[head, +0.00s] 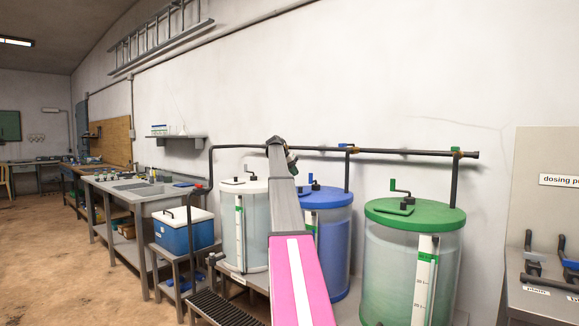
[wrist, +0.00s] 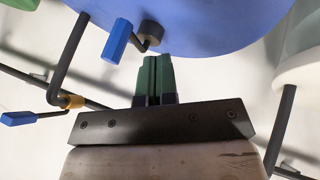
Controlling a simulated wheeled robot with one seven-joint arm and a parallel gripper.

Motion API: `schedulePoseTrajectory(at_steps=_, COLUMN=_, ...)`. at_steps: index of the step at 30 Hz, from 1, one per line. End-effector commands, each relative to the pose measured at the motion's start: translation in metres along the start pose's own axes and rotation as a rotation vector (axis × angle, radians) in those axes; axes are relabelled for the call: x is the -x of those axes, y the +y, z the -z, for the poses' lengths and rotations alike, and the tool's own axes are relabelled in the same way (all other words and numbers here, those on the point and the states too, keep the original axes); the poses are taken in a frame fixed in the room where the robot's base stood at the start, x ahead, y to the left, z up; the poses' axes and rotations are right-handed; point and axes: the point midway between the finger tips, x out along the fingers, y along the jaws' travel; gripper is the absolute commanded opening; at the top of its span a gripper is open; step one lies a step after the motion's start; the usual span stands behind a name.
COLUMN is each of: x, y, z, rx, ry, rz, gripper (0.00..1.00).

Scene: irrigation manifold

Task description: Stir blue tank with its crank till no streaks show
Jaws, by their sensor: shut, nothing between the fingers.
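The blue tank (head: 338,240) stands between a white-lidded tank and a green-lidded tank in the head view, partly hidden behind my arm. Its liquid looks blue; I cannot make out streaks. Its blue lid (wrist: 190,18) fills the top of the wrist view. The crank has a dark hub (wrist: 150,32) and a blue handle (wrist: 118,40); a small part of the crank (head: 314,184) shows in the head view. My gripper (wrist: 156,60) is shut and empty, its green fingertips close to the hub and handle. I cannot tell whether they touch.
The green-lidded tank (head: 412,270) is at right, the white-lidded tank (head: 243,235) at left. A dark pipe (head: 400,152) runs behind the tanks, with a blue-handled valve (wrist: 20,118) close to my gripper. A blue cooler (head: 180,236) stands further left.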

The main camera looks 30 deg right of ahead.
Motion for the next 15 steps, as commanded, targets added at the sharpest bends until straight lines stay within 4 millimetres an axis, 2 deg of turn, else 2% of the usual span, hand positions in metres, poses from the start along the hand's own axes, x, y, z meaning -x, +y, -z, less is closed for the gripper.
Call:
schedulePoseTrajectory(at_steps=3, x=-0.021, y=0.001, z=-0.001, rx=0.000, ry=-0.001, rz=0.000, gripper=0.00)
schedulePoseTrajectory(at_steps=9, x=-0.031, y=0.026, z=-0.001, rx=-0.001, ry=0.000, rz=0.001, gripper=0.00)
schedulePoseTrajectory(at_steps=15, x=-0.035, y=0.035, z=0.000, rx=-0.001, ry=0.000, rz=0.002, gripper=0.00)
